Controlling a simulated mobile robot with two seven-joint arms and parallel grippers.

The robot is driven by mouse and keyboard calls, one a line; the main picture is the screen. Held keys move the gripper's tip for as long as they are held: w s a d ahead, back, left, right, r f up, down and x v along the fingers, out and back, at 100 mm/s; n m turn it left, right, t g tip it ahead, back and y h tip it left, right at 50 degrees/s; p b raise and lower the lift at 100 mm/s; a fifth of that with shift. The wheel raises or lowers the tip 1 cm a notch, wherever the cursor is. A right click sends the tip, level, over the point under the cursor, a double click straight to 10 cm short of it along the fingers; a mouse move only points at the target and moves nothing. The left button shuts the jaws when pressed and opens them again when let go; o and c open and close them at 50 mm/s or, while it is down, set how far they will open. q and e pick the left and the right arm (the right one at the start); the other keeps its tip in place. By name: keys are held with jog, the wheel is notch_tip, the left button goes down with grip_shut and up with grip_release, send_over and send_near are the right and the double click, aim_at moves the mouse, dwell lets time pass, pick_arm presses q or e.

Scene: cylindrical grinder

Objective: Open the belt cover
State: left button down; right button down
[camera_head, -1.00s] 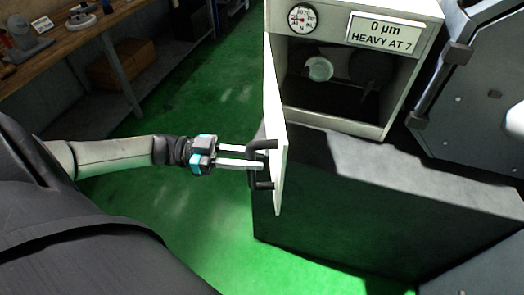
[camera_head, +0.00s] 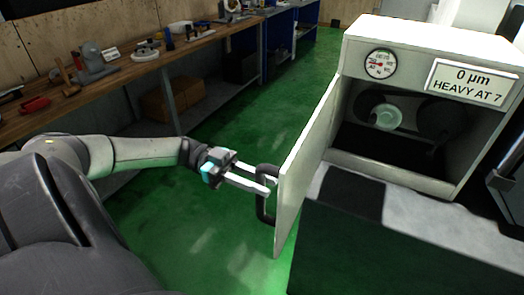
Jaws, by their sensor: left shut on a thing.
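The belt cover (camera_head: 305,165) is a white hinged panel. It stands swung out to the left of a white housing (camera_head: 432,42), so the dark inside of the housing shows, with a pale round part (camera_head: 388,117) in it. The cover has a black handle (camera_head: 262,203) on its outer face. My left gripper (camera_head: 268,187) reaches in from the left and is shut on the handle. Part of the handle is hidden by the fingers. My right gripper is not in view.
A dial gauge (camera_head: 381,64) and a sign reading "0 µm HEAVY AT 7" (camera_head: 472,83) are on the housing. The grey machine base (camera_head: 420,220) lies below. A wooden workbench (camera_head: 110,72) with tools runs along the left. Green floor (camera_head: 235,125) between them is clear.

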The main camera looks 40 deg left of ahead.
pick_arm(q)
jog(key=c, duration=0.7)
grip_release()
jog(key=shift+b+v, duration=4.3)
jog(key=shift+v, duration=3.3)
